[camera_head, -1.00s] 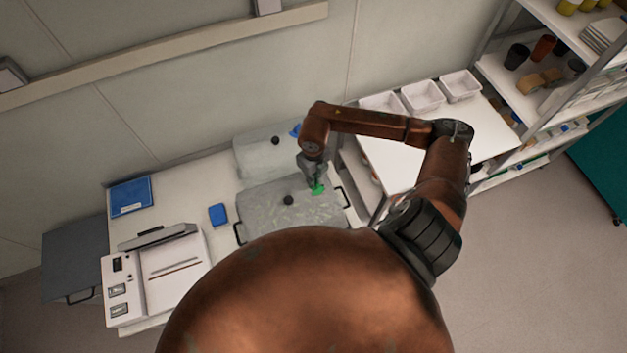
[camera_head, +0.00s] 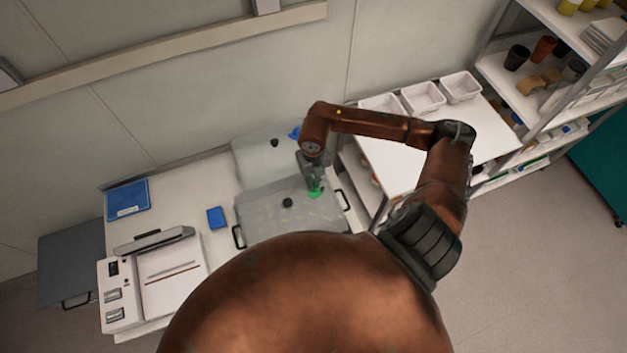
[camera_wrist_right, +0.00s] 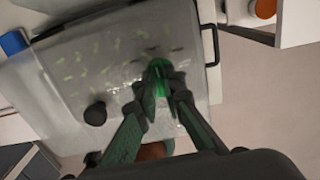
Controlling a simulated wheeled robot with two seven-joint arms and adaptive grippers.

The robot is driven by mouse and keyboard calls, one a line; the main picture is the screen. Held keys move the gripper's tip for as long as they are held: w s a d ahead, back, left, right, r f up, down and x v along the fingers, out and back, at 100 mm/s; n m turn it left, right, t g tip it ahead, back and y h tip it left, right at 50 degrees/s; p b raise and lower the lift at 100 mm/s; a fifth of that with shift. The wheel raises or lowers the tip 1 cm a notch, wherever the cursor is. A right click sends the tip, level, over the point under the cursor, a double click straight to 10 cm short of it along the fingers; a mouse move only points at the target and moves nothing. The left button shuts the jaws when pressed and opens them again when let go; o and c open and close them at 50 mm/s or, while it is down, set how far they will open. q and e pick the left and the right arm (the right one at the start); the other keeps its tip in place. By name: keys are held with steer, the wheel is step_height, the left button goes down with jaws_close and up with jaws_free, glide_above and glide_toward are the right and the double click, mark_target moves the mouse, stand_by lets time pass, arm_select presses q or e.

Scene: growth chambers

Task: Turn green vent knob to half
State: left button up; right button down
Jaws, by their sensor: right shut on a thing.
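The green vent knob (camera_head: 315,193) sits on the clear lid of the near growth chamber (camera_head: 262,216), toward its right side. My right gripper (camera_head: 314,185) reaches down onto it from above. In the right wrist view the fingers (camera_wrist_right: 165,92) are shut on the green knob (camera_wrist_right: 158,66), which shows between and just beyond the fingertips. The knob's exact angle is hard to read because the fingers cover part of it. A black knob (camera_wrist_right: 96,113) stands on the same lid, apart from the gripper. My left gripper is not in view.
A second chamber (camera_head: 250,150) with a blue knob (camera_head: 295,132) stands behind. A blue box (camera_head: 217,217), a blue folder (camera_head: 128,199) and a white device (camera_head: 150,275) are on the left. White bins (camera_head: 423,97) and a shelf rack (camera_head: 540,90) stand at the right.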

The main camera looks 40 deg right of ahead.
mark_target(314, 183)
steer(key=c, duration=2)
jaws_free()
steer(key=shift+c, duration=0.2)
steer(key=shift+r, duration=0.1)
step_height(314, 183, up, 12)
steer(key=shift+s, duration=0.15)
